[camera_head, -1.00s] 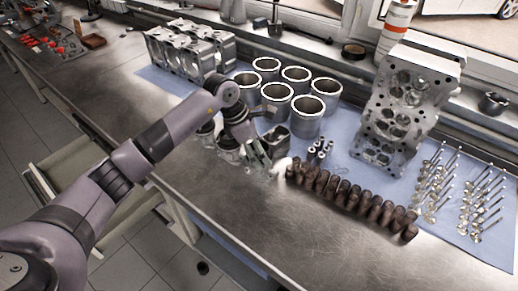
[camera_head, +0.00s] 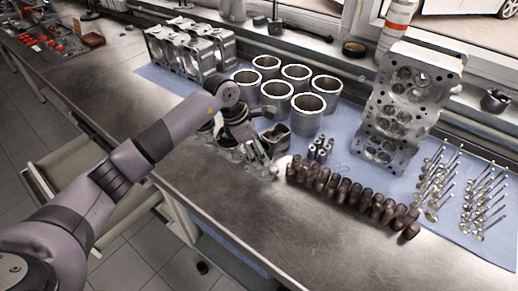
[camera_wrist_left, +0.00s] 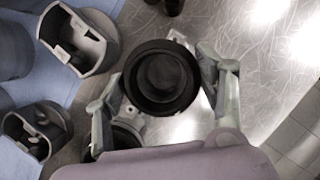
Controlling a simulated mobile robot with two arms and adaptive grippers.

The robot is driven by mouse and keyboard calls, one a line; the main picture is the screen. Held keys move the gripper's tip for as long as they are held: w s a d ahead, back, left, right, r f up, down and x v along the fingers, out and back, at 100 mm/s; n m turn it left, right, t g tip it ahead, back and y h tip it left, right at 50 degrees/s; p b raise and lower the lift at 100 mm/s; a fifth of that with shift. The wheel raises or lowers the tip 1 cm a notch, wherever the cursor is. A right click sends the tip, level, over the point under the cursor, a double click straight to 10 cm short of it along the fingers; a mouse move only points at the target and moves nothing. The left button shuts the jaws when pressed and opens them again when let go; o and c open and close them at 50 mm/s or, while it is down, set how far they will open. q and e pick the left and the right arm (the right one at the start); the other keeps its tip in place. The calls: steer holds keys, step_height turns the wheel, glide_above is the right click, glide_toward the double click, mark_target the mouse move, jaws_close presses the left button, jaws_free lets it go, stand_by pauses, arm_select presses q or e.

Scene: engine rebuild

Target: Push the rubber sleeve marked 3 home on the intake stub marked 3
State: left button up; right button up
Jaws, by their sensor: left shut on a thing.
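A black round rubber sleeve (camera_wrist_left: 162,78) sits between the fingers of my left gripper (camera_wrist_left: 165,88) in the wrist view, and the gripper is shut on it. I look almost straight down its opening. Pale metal shows around and beneath the sleeve; it may be the intake stub, but I cannot tell which stub or how far the sleeve is on it. No number 3 is readable. In the head view my left gripper (camera_head: 258,164) is low over the bench, left of a row of brown cylinders. The sleeve is hard to make out there. My right gripper is not in view.
Pistons (camera_wrist_left: 78,38) stand close on the left in the wrist view. The brown cylinders (camera_head: 350,196) lie to the right of my gripper. Behind are silver cylinder liners (camera_head: 306,116), an engine block (camera_head: 190,50) and a cylinder head (camera_head: 402,110). The bench front (camera_head: 240,205) is clear.

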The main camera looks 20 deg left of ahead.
arm_select(q)
steer(key=shift+s+f, duration=0.1)
steer(key=shift+f, duration=0.2)
steer(key=o, duration=1.2)
steer(key=shift+r, duration=0.1)
steer(key=shift+r, duration=0.1)
step_height(320, 180, up, 7)
steer(key=p, duration=0.3)
steer(key=shift+r, duration=0.15)
steer(key=shift+d, duration=0.1)
stand_by(0.3)
